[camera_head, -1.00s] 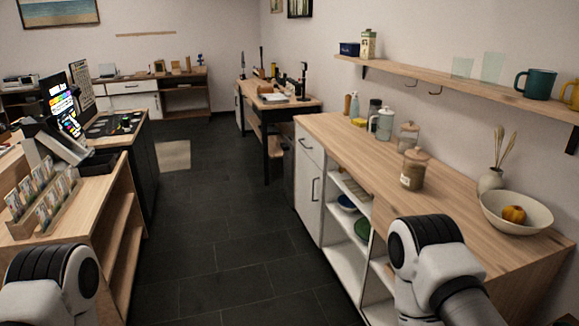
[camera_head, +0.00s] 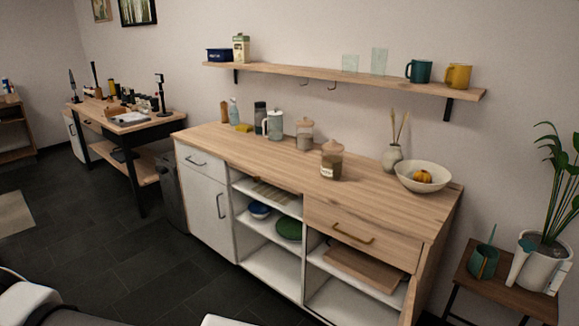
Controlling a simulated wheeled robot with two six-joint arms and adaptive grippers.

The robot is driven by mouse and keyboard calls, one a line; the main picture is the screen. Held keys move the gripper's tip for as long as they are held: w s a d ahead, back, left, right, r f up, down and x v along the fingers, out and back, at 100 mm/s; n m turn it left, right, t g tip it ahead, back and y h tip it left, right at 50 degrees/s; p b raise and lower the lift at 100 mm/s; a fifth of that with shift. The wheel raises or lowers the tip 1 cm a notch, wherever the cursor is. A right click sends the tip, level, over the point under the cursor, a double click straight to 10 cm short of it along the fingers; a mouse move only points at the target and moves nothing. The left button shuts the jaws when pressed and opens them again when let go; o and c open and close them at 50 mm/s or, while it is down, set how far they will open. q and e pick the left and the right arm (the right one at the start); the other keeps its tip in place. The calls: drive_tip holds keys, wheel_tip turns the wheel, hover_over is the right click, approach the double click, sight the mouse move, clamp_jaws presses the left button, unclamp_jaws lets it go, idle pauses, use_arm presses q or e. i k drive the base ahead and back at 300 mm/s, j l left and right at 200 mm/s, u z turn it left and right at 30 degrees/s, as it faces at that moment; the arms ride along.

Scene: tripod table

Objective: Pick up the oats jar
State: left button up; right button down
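A glass jar with a wooden lid and brownish contents, likely the oats jar (camera_head: 332,160), stands upright on the wooden counter (camera_head: 250,160), right of the middle. A small pale label shows on its front. A similar, paler jar (camera_head: 304,134) with a wooden lid stands behind it to the left. Neither gripper is in view. Only pieces of my white arms show at the bottom edge, well away from the jar.
A vase (camera_head: 391,157) and fruit bowl (camera_head: 423,177) stand right. A wall shelf (camera_head: 340,78) hangs above. The counter's front middle is clear. A potted plant (camera_head: 540,262) stands at far right.

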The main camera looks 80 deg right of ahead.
sight(332, 163)
drive_tip(key=i+l+z, duration=0.15)
drive_tip(key=i+z, duration=0.15)
drive_tip(key=z, duration=0.15)
drive_tip(key=i+z, duration=0.6)
drive_tip(key=z, duration=0.25)
drive_tip(key=i+j+z, duration=0.2)
drive_tip(key=z, duration=0.25)
drive_tip(key=i+j, duration=0.05)
